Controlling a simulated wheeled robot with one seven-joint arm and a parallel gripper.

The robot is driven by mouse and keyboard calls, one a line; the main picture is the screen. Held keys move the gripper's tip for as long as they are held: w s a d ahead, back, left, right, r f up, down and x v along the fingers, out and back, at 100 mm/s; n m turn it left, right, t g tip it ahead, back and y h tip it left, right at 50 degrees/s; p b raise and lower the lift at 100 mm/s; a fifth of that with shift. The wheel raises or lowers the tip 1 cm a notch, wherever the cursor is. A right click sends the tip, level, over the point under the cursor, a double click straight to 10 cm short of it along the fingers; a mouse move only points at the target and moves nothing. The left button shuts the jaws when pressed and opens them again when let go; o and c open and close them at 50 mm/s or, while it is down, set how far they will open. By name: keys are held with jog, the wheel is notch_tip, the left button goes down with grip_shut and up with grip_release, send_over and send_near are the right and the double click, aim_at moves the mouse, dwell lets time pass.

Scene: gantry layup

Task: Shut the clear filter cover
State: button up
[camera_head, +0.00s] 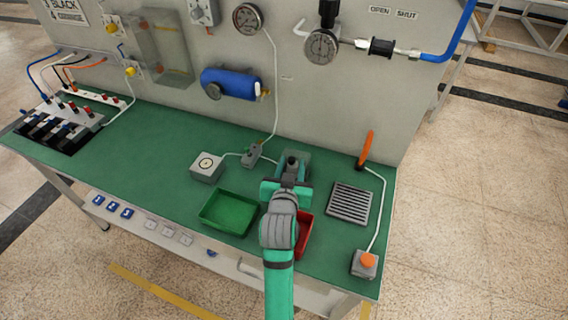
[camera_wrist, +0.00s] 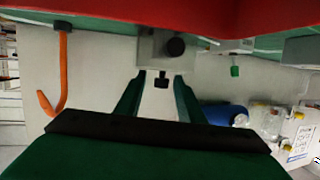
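The clear filter cover (camera_head: 144,45) is a see-through, box-like panel on the upright wall at the upper left. It seems to stand out from a clear housing (camera_head: 176,48), though its exact angle is hard to tell. In the wrist view, which is upside down, a small blurry clear shape (camera_wrist: 267,122) shows at the right among yellow parts. My gripper (camera_head: 287,182) is low over the bench, far to the right of the cover and well apart from it. Its fingers (camera_wrist: 158,82) are spread with nothing held between them.
A grey block with a black knob (camera_wrist: 176,46) stands just beyond my fingers. A green tray (camera_head: 229,212), a red tray (camera_head: 304,236), a grey grille (camera_head: 349,203) and a white box (camera_head: 206,168) are nearby. A blue cylinder (camera_head: 231,83) and gauge (camera_head: 247,18) stick out from the wall.

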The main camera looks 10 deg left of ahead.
jog(key=shift+d, duration=0.15)
jog(key=shift+a+r, duration=0.1)
jog(key=shift+a, duration=0.2)
jog(key=shift+s+r, duration=0.1)
jog(key=shift+s, duration=0.25)
jog(key=v, duration=1)
jog(key=shift+d, duration=0.1)
